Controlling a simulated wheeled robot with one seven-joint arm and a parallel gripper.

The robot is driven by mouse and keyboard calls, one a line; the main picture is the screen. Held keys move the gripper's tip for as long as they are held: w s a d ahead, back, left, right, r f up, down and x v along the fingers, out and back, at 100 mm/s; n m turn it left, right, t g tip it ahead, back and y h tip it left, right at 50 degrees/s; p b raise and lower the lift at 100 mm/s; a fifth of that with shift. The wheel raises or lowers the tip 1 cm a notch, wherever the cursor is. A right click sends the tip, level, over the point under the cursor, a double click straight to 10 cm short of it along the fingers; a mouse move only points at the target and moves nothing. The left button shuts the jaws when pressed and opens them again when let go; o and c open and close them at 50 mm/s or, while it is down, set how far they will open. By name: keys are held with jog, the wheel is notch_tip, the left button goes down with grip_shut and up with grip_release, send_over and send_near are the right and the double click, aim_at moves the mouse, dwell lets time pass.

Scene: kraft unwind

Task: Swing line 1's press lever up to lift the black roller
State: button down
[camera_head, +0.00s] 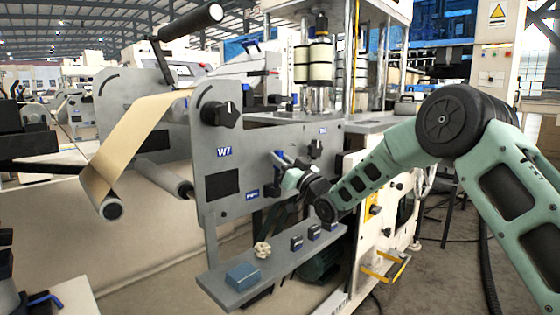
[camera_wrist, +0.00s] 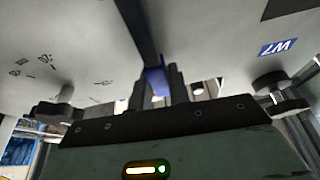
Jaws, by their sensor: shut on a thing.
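In the wrist view my gripper (camera_wrist: 160,92) is shut on the blue end of the press lever (camera_wrist: 142,32), a dark bar running up the picture. In the head view the lever is hard to pick out behind my gripper. A black cylinder (camera_head: 190,22), which looks like a roller, sits high at the upper left on a dark arm. I cannot tell whether the lever links to it.
A brown kraft web (camera_head: 130,145) runs down to a lower roller left of the panel. A black knob (camera_head: 228,113) sticks out of the panel. A grey shelf (camera_head: 222,283) below holds a blue box (camera_head: 243,275), a crumpled piece (camera_head: 262,249) and small dark blocks.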

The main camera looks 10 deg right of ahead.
jog(key=c, duration=1.3)
grip_release()
jog(key=shift+s+a, duration=0.1)
jog(key=shift+f, duration=0.1)
jog(key=p+v, duration=0.1)
jog(key=v, duration=1.6)
jog(key=shift+s, duration=0.15)
